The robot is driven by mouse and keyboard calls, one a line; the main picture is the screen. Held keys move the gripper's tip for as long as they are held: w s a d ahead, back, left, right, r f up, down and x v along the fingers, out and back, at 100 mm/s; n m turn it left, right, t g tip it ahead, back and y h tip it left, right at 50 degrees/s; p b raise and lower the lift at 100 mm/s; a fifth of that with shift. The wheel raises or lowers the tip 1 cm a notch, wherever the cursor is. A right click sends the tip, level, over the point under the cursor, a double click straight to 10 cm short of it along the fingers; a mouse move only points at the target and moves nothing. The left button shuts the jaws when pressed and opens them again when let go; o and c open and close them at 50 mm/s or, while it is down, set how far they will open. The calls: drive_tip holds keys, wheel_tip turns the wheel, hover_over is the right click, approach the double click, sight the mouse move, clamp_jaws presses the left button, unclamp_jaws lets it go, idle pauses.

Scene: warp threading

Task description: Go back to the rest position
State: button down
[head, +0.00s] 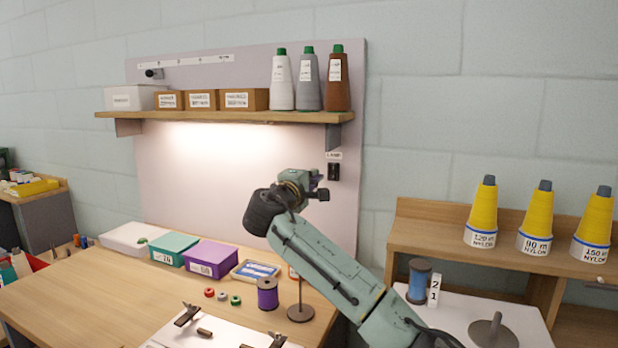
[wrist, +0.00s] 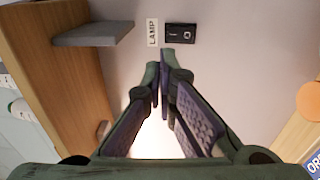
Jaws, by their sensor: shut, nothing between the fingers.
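My gripper (head: 319,186) is raised in front of the back panel, just left of the black lamp switch (head: 334,171) in the head view. In the wrist view the fingertips of my gripper (wrist: 161,75) are together with nothing between them. The switch (wrist: 180,33) and its LAMP label (wrist: 152,32) show beyond the tips. I cannot tell how far the tips are from the panel. The area under the shelf is lit.
A wooden shelf (head: 225,116) with boxes and three cones runs above and left of my gripper. The workbench (head: 85,290) below holds lidded boxes, a purple spool (head: 267,294) and small parts. Yellow cones (head: 483,218) stand on a side shelf at right.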

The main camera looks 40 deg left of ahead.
drive_tip(key=shift+s+d, duration=0.1)
drive_tip(key=shift+s, duration=0.15)
idle(0.5)
